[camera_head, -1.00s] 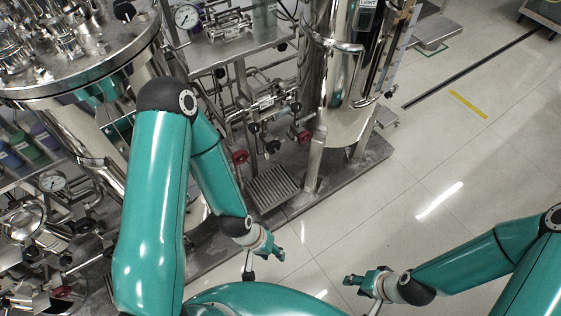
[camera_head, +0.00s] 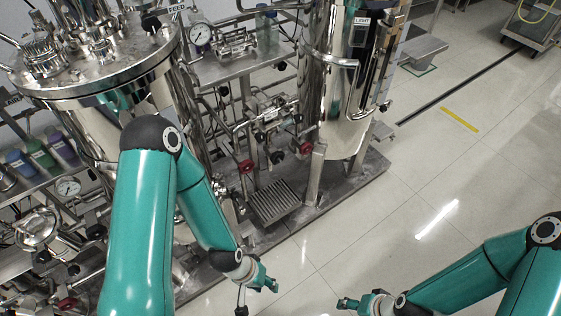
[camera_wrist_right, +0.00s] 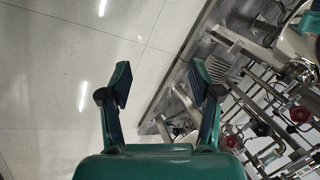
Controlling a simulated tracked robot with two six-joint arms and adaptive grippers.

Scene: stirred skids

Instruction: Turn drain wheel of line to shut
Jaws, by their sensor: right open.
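Several red handwheels show on the skid piping. One red wheel (camera_head: 246,166) sits low at the left of the drip grate, and another red wheel (camera_head: 305,148) sits by the right tank's leg. I cannot tell which one is the drain wheel. In the right wrist view a red wheel (camera_wrist_right: 299,114) shows at the right, with another red wheel (camera_wrist_right: 231,142) just beyond the right finger. My left gripper (camera_head: 257,291) seems open and empty, in front of the skid. My right gripper (camera_wrist_right: 160,84) is open and empty over bare floor. Neither gripper touches a wheel.
A steel tank (camera_head: 335,85) stands on the skid base (camera_head: 345,190), with a slotted grate (camera_head: 273,202) near the front edge. A large lidded vessel (camera_head: 110,85) stands at the left.

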